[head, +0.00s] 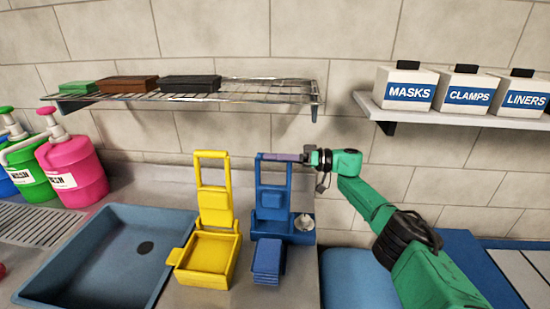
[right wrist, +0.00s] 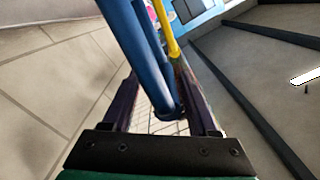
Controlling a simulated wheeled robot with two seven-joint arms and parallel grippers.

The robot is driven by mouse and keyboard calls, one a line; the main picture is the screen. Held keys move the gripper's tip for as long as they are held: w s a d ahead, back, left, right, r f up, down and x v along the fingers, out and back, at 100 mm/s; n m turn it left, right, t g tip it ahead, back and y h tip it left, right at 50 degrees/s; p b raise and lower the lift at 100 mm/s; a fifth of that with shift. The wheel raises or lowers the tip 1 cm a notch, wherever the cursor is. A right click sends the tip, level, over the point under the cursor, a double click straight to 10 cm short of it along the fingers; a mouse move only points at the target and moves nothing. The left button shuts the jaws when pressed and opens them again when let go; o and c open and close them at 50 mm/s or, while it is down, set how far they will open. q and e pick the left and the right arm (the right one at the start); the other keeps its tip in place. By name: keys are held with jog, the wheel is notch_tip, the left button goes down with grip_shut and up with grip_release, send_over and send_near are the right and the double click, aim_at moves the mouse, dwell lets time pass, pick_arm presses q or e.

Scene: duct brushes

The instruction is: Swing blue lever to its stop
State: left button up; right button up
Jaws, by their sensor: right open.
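The blue lever (head: 259,180) is a frame-shaped handle standing upright on a blue base (head: 272,226), right of a similar yellow device. My right gripper (head: 285,157) is at the lever's top bar, reaching in from the right. In the right wrist view, the blue lever (right wrist: 142,50) runs between the two dark fingers of my open right gripper (right wrist: 160,95). I cannot tell whether either finger touches it. My left gripper is not in view.
The yellow device (head: 208,255) stands close on the left, beside a blue-grey sink (head: 85,265). Blue blocks (head: 267,262) lie in front of the blue base. A wire shelf (head: 240,92) hangs above; a shelf with labelled boxes (head: 408,88) is at the upper right.

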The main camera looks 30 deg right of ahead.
jog(key=shift+r, duration=0.1)
jog(key=shift+s+d, duration=0.2)
jog(key=shift+d, duration=0.05)
jog(key=b+v, duration=0.7)
jog(key=v, duration=0.7)
jog(key=shift+w, duration=0.1)
